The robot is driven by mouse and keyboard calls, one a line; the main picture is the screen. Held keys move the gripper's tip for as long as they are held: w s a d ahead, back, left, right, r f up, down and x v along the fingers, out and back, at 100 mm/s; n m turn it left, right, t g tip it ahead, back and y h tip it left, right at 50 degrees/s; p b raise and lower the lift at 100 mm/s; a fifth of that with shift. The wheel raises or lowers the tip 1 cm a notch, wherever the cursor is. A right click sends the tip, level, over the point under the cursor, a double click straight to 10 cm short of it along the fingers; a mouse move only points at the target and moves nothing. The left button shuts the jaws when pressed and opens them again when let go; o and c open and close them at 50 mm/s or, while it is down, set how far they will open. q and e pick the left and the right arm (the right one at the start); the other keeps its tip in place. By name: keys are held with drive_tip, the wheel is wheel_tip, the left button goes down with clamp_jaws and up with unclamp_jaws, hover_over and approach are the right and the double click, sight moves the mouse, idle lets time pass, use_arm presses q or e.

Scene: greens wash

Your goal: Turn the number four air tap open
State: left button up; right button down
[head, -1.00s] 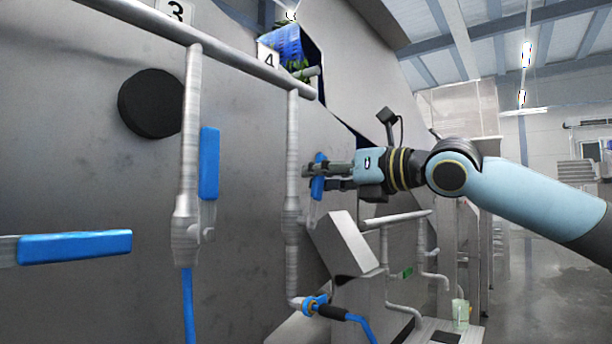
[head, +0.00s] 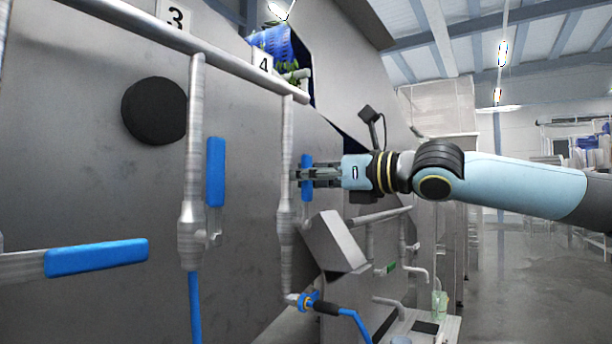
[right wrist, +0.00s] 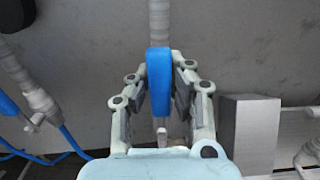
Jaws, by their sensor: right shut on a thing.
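The number four air tap has a blue lever (head: 306,178) standing upright beside its grey pipe (head: 286,150), below the label 4 (head: 264,62). My right gripper (head: 304,174) reaches in from the right and is shut on this lever. In the right wrist view the lever (right wrist: 159,82) stands between the two fingers, in line with the pipe behind it. The fingers hide part of the lever in the head view. My left gripper is not in view.
The number three tap's upright blue lever (head: 215,172) is to the left, under label 3 (head: 175,17). Another blue lever (head: 96,257) lies level at lower left. A black round knob (head: 154,111) juts from the wall. A grey box (head: 333,242) sits just below my right gripper.

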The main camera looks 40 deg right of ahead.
sight(291, 122)
drive_tip(key=c, duration=1.2)
unclamp_jaws()
drive_tip(key=shift+s+f, duration=0.1)
drive_tip(key=shift+o, duration=0.2)
wheel_tip(291, 122, up, 10)
drive_tip(key=shift+r, duration=0.1)
